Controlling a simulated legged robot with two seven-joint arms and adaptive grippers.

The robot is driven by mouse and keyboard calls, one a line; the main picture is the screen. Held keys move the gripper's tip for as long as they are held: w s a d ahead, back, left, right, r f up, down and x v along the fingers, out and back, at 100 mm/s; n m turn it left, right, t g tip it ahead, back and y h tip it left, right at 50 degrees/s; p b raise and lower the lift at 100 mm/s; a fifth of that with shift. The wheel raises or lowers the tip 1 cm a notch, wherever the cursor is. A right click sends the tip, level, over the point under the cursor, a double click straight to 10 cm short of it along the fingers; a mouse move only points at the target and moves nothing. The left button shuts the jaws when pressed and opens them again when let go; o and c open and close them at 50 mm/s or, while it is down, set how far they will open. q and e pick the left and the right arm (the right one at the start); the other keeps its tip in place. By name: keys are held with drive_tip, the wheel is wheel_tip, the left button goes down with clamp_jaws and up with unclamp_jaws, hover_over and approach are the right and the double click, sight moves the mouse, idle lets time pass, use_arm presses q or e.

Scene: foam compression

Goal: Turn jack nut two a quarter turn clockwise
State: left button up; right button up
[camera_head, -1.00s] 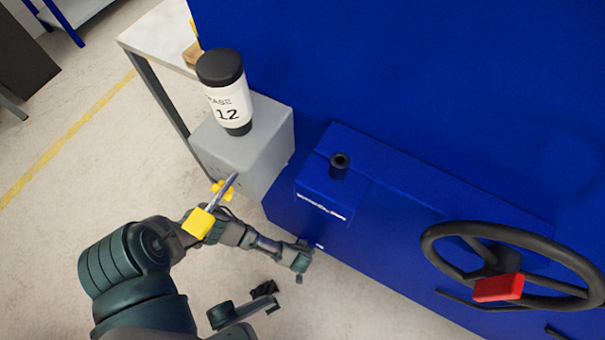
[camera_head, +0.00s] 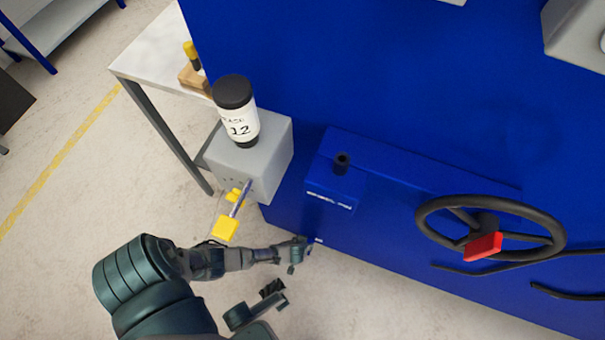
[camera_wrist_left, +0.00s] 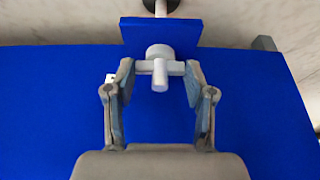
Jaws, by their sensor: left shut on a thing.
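In the left wrist view a pale grey nut with a round hub and a cross bar (camera_wrist_left: 158,54) sits at a blue plate on the blue machine. I take it for jack nut two; no readable number shows on it. My left gripper (camera_wrist_left: 159,70) has one finger at each end of the cross bar and is shut on it. In the head view my left gripper (camera_head: 301,250) is at the lower edge of the blue machine (camera_head: 400,80), and the nut is hidden there. My right gripper is not in view.
A black handwheel with a red block (camera_head: 484,246) sticks out at the right. A grey box (camera_head: 272,145) carries a black-and-white grease bottle (camera_head: 240,120). A yellow-ended lever (camera_head: 226,229) projects from the box close to my left arm. Open floor lies at the left.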

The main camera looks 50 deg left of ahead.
use_arm(q)
drive_tip(key=o, duration=1.1)
drive_tip(key=shift+w+d+r, duration=0.1)
drive_tip(key=shift+w+d, duration=0.05)
drive_tip(key=shift+d, duration=0.1)
drive_tip(key=shift+c, duration=0.2)
drive_tip(key=shift+o, duration=0.5)
drive_tip(key=shift+a, duration=0.1)
drive_tip(key=shift+s+r, duration=0.3)
drive_tip(key=shift+s, duration=0.05)
drive_tip(key=v, duration=1.1)
